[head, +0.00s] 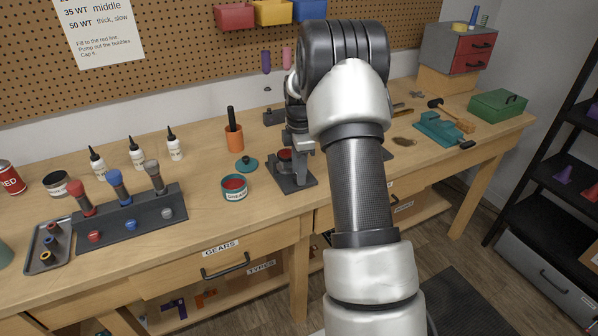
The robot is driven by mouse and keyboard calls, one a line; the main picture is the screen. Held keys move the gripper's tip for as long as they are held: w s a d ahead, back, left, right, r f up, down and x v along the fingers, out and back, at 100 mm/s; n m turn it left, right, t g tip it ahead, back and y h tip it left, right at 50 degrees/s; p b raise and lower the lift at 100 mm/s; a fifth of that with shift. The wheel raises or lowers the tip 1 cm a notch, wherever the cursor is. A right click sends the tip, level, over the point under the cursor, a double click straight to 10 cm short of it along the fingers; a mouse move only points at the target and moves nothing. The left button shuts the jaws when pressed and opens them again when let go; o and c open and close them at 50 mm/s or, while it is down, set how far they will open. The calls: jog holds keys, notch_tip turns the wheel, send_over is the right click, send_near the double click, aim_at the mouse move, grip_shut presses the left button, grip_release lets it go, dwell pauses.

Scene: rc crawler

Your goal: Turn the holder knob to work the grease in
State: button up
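The holder (297,183) is a dark grey stand on the workbench, left of my arm. A dark round part with a reddish top sits on it. My arm covers its right side, and I cannot make out the knob clearly. My gripper (300,140) seems to be just above the holder, pointing down, partly behind my own arm. Its fingers are too small and hidden to tell whether they are open, shut or touching the knob. An open grease tin (234,188) with red contents stands left of the holder, with its teal lid (246,164) lying behind it.
An orange cup (233,138) with a black-handled tool stands behind the lid. White bottles (136,154), a driver rack (130,220) and a small tray (47,248) fill the left. A teal vise (437,129) and green box (497,106) are at right. Bench front-centre is clear.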

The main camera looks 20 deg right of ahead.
jog(key=shift+f, duration=0.25)
jog(key=c, duration=0.8)
jog(key=shift+o, duration=0.2)
